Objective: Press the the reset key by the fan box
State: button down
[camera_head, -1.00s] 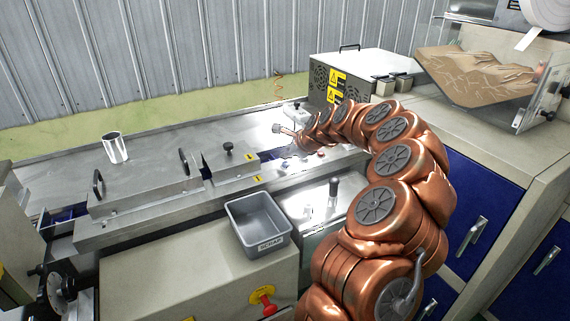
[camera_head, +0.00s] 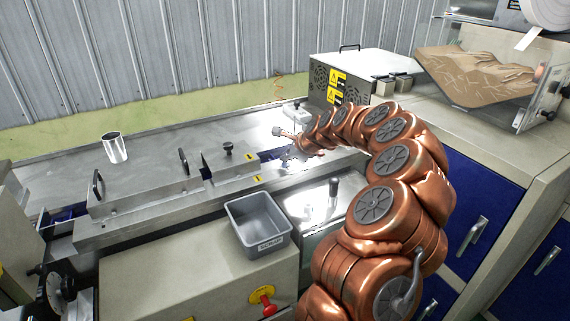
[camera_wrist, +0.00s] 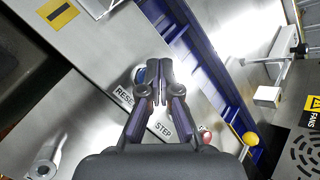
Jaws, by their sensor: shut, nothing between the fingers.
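The fan box (camera_wrist: 305,150), with a yellow FANS label and round vent, is at the right edge of the wrist view. It also shows behind my arm in the head view (camera_head: 376,64). There my gripper (camera_head: 287,158) is small and low over the machine.
A STEP label (camera_wrist: 163,128), a red button (camera_wrist: 205,137) and a yellow knob (camera_wrist: 250,138) lie close by on the panel. A blue channel (camera_wrist: 205,75) runs alongside. A grey scrap bin (camera_head: 259,222) stands nearer, and a metal cup (camera_head: 115,148) stands far left.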

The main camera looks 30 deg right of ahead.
aim_at(286, 164)
jog(key=shift+f, duration=0.4)
dwell(0.4)
jog(key=shift+r, duration=0.15)
jog(key=shift+r+p, duration=0.35)
jog(key=shift+r, duration=0.4)
jog(key=shift+r, duration=0.1)
jog(key=shift+r+p, duration=1.15)
jog(key=shift+r, duration=1.25)
